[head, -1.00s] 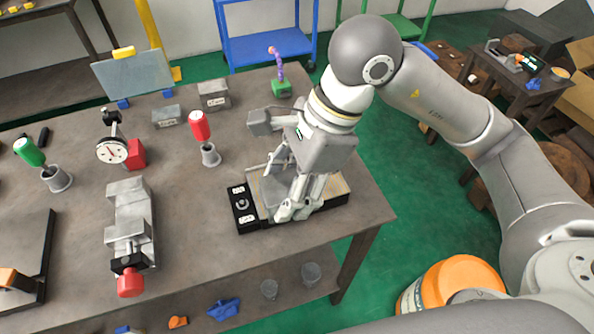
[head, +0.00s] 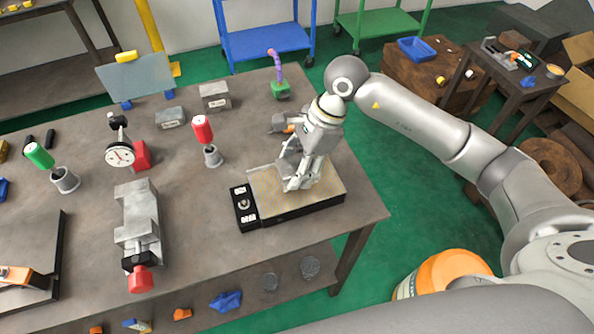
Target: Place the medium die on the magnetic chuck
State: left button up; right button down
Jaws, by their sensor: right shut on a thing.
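The magnetic chuck (head: 318,197) is a flat block with a tan ribbed top and a black control end, lying near the table's right front corner. My right gripper (head: 298,182) is over the chuck's middle, fingers pointing down. It is shut on a grey block, which I take to be the medium die (head: 287,161). The fingers hide much of it, and I cannot tell whether it touches the chuck's top. Two other grey labelled blocks, a larger one (head: 215,97) and a smaller one (head: 169,118), stand at the back. My left gripper is not in view.
A red-handled tool in a grey cup (head: 212,156) stands left of the chuck. A dial gauge (head: 121,156) and a grey vise (head: 137,222) are further left. An orange-tipped item (head: 288,128) lies partly hidden behind my gripper. The table's right edge is close to the chuck.

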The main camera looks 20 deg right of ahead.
notch_tip(320, 180, down, 2)
jog(key=shift+a+f, duration=0.1)
jog(key=shift+f, duration=0.15)
jog(key=shift+f, duration=0.1)
jog(key=c, duration=0.7)
grip_release()
jog(key=shift+s, duration=0.1)
